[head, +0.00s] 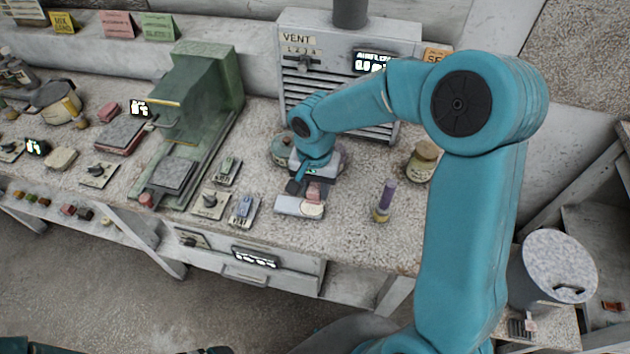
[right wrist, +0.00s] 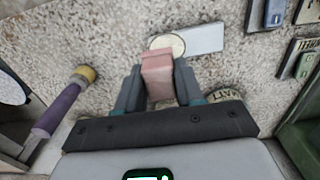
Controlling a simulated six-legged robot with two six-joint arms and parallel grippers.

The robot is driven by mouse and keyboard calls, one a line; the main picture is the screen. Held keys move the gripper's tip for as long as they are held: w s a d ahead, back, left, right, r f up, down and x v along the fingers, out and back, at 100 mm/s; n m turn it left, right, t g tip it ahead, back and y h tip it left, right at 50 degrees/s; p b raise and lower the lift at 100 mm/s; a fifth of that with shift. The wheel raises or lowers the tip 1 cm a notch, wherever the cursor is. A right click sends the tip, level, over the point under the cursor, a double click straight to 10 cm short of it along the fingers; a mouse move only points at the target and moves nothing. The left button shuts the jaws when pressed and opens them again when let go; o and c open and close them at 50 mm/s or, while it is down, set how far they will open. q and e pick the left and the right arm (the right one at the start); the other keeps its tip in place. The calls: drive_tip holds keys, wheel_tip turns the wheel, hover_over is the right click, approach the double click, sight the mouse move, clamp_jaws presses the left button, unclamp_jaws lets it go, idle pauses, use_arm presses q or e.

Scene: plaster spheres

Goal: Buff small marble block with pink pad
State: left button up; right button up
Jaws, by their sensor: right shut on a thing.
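My right gripper (head: 304,186) reaches down over the bench and is shut on the pink pad (right wrist: 157,75). The pad is a small pink block between the two fingers; it also shows in the head view (head: 315,191). Just beyond the fingertips in the right wrist view is a pale grey flat slab (right wrist: 205,39), which I take for the small marble block, with a round cream piece (right wrist: 167,43) at its end. In the head view the slab (head: 290,205) lies flat beside the pad. I cannot tell if pad and slab touch. My left gripper is not in view.
A purple-handled brush (head: 384,200) stands right of the slab, with a jar (head: 423,160) behind it. The grey vent unit (head: 350,75) stands at the back. A green machine (head: 203,100) and small switch plates (head: 243,209) are to the left. Bench between slab and brush is clear.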

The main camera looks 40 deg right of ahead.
drive_tip(key=b, duration=0.2)
hover_over(316, 211)
wheel_tip(316, 211, down, 4)
drive_tip(key=shift+a+f, duration=0.1)
drive_tip(key=shift+f, duration=0.1)
drive_tip(key=shift+f+b, duration=0.95)
drive_tip(key=shift+b, duration=0.2)
drive_tip(key=shift+s+f, duration=0.1)
drive_tip(key=shift+f, duration=0.15)
